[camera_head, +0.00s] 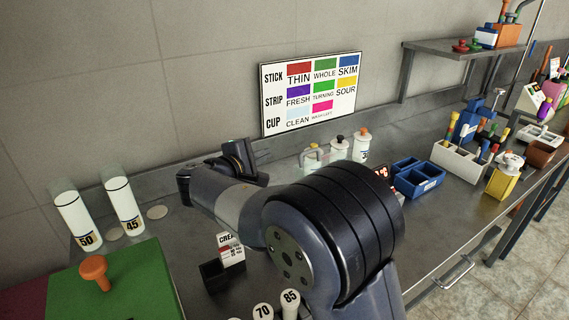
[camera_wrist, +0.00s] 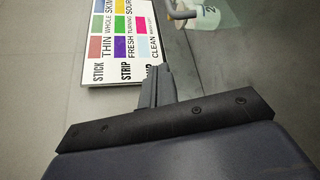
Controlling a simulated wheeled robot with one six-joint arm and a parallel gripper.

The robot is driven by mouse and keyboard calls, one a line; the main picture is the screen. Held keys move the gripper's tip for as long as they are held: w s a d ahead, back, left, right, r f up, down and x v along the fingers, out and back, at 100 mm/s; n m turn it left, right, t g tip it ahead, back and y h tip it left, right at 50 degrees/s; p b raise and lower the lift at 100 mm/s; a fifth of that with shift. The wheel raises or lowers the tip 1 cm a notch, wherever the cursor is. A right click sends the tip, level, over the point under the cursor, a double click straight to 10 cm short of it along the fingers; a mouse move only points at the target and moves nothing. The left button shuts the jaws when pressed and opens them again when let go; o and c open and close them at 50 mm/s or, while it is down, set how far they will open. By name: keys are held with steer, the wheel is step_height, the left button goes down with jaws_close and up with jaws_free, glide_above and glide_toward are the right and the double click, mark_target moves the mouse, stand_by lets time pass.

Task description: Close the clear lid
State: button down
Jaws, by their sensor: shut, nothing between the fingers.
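I cannot clearly make out the clear lid in either view. A pale container with a light looped handle (camera_head: 312,154) stands at the back of the steel bench, just right of my gripper; I cannot tell whether the lid belongs to it.
A colour chart (camera_head: 311,93) leans on the wall behind. White containers with black (camera_head: 339,149) and orange (camera_head: 362,146) knobs, then a blue bin (camera_head: 417,178), stand to the right. Tubes marked 50 (camera_head: 75,217) and 45 (camera_head: 124,205) and a green box (camera_head: 125,285) are left.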

steer(key=w+d+f+b, duration=0.2)
steer(key=w+d+f, duration=0.3)
steer(key=w, duration=0.4)
steer(key=s+d, duration=0.1)
steer(key=s, duration=0.1)
steer(key=shift+s+d+r, duration=0.3)
steer(key=shift+d+r, duration=0.1)
steer(key=shift+s+a+b, duration=0.1)
steer(key=shift+b, duration=0.4)
